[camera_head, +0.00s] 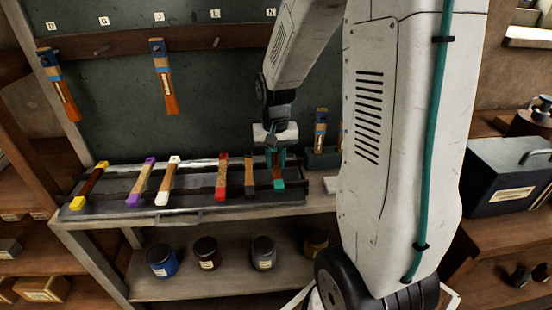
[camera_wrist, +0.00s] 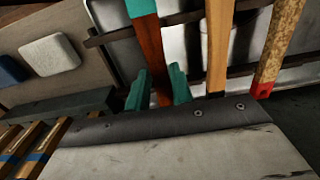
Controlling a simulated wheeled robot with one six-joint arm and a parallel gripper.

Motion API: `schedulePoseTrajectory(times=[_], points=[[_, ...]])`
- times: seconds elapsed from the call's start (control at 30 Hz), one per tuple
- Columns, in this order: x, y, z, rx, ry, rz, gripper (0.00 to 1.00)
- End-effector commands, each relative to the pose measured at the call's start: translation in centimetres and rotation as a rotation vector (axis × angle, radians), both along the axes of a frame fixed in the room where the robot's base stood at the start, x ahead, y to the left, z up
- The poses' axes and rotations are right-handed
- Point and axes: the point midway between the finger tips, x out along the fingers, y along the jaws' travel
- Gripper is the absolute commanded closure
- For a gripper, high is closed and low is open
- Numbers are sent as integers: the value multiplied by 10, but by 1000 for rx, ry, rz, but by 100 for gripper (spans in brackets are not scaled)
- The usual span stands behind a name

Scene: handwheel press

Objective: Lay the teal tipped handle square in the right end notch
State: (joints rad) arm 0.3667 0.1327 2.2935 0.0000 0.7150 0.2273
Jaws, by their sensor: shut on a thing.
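The teal tipped handle (camera_head: 276,172) has a brown wooden shaft and lies over the right end of the grey rack tray (camera_head: 230,202), last in the row. In the wrist view the handle (camera_wrist: 150,48) runs between my gripper's two teal fingers. My gripper (camera_head: 274,153) is shut on its shaft from above. The handle crosses the dark notched rail (camera_wrist: 112,37) and looks roughly in line with its neighbours. The right end notch is hidden under the handle and fingers, so I cannot tell whether it is seated.
A black tipped handle (camera_head: 249,172) and a red tipped handle (camera_head: 222,178) lie close on the left, with white, purple and yellow tipped ones beyond. A blue and orange tool (camera_head: 320,130) stands in a block to the right.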

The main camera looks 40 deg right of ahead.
Motion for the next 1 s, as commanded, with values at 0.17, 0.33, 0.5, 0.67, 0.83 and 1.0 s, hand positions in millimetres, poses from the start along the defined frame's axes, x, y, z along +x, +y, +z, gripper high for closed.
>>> schedulePoseTrajectory(times=[0.17, 0.33, 0.5, 0.67, 0.83, 1.0], points=[[0, 0, -3, 1, 1, 0, 100], [0, 0, -9, 1, 1, 0, 100], [0, 0, -13, 1, 1, 0, 100], [0, 0, -13, 1, 1, 0, 100], [0, 0, -13, 0, 0, 0, 52], [0, 0, -13, 0, 0, 0, 52]])
